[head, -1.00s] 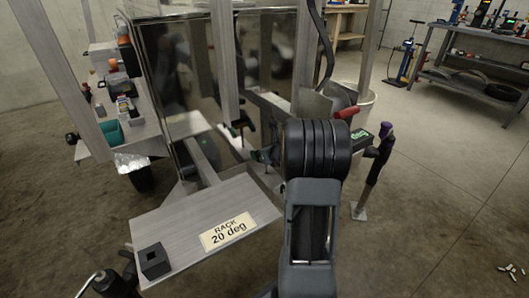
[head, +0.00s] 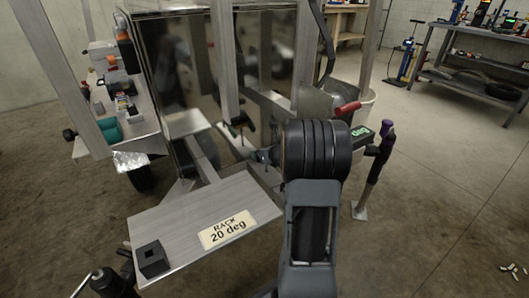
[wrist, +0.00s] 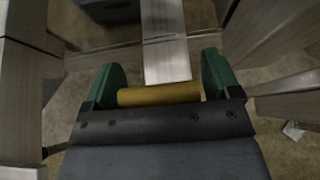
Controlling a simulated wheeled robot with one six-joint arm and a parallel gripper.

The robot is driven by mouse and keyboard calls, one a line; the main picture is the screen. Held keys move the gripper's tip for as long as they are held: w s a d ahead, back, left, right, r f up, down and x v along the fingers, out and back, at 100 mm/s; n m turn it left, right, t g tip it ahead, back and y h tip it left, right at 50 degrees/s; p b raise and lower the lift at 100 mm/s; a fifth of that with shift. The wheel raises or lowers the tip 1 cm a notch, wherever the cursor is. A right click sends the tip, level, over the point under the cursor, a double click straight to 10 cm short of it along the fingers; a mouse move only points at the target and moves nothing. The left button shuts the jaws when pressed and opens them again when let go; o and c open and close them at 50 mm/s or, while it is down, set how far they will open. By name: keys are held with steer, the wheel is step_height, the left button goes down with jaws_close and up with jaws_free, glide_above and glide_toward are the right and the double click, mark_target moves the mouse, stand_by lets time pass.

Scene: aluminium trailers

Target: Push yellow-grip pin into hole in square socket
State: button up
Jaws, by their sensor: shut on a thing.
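A black square socket (head: 152,260) with a hole in its top sits at the left front corner of the tilted metal rack plate (head: 185,222). In the wrist view the yellow grip (wrist: 160,94) of the pin lies crosswise between the green fingers of my gripper (wrist: 160,90), which is shut on it. The pin's shaft cannot be made out. In the head view my gripper (head: 262,155) is small and partly hidden behind my black wrist, above and beyond the plate's far right corner. It is apart from the socket, to its upper right.
A label reading "RACK 20 deg" (head: 227,229) is on the plate. Upright metal bars and shiny panels stand behind my gripper. A shelf (head: 125,130) of small items is at left. A red-handled tool (head: 348,108) rests by a white bucket. The space above the plate looks clear.

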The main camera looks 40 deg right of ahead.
mark_target(264, 169)
steer(key=shift+f+b, duration=1.8)
steer(key=shift+f, duration=0.15)
steer(key=shift+f, duration=1)
steer(key=shift+r, duration=0.15)
steer(key=shift+r+p, duration=2.45)
steer(key=shift+r, duration=0.5)
steer(key=shift+f+b, duration=0.1)
steer(key=shift+b, duration=0.4)
steer(key=shift+f+b, duration=0.3)
steer(key=shift+f, duration=0.05)
steer(key=shift+f+b, duration=1.5)
steer(key=shift+f, duration=0.15)
